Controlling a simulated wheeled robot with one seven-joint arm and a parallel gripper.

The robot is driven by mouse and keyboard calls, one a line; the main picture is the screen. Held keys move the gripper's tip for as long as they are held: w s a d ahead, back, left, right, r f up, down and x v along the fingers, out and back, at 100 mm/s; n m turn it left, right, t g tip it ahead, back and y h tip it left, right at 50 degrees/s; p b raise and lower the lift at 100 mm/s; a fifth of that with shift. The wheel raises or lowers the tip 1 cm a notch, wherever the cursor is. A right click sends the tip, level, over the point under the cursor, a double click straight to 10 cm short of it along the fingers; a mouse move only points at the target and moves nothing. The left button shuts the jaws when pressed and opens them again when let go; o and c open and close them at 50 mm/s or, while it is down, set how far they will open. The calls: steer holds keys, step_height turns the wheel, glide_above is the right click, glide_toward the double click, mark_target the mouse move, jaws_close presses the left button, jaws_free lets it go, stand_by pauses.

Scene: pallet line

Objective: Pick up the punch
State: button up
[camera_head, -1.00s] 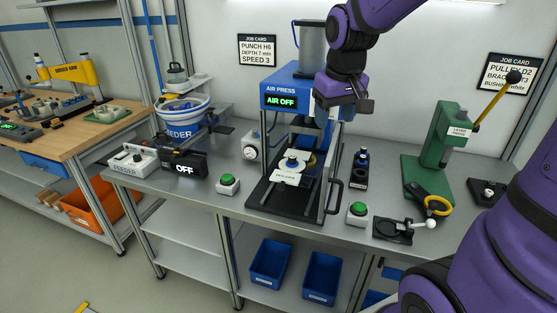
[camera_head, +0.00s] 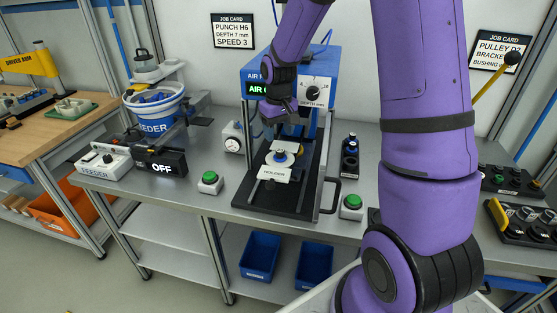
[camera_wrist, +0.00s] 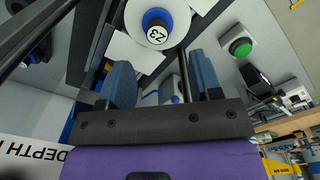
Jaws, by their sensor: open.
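My gripper (camera_head: 283,110) is open and empty at the front of the blue air press (camera_head: 320,92), above the holder. A white piece with a blue-topped part (camera_head: 281,157) sits on the holder (camera_head: 272,174). In the wrist view my two blue fingers (camera_wrist: 164,85) stand apart. I cannot tell which of these is the punch. Blue-and-black pieces stand in a dark rack (camera_head: 350,158) right of the press.
Green buttons (camera_head: 209,178) (camera_head: 351,202) flank the press at the bench front. A dial gauge (camera_head: 232,137), an OFF box (camera_head: 162,163) and a feeder bowl (camera_head: 153,105) stand left. My arm hides much of the right bench.

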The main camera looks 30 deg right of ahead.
mark_target(280, 150)
steer(key=shift+s+d+f, duration=0.1)
steer(key=shift+f, duration=1.65)
steer(key=shift+s+d+f, duration=0.1)
steer(key=shift+f, duration=1.65)
jaws_close()
steer(key=shift+r, duration=0.15)
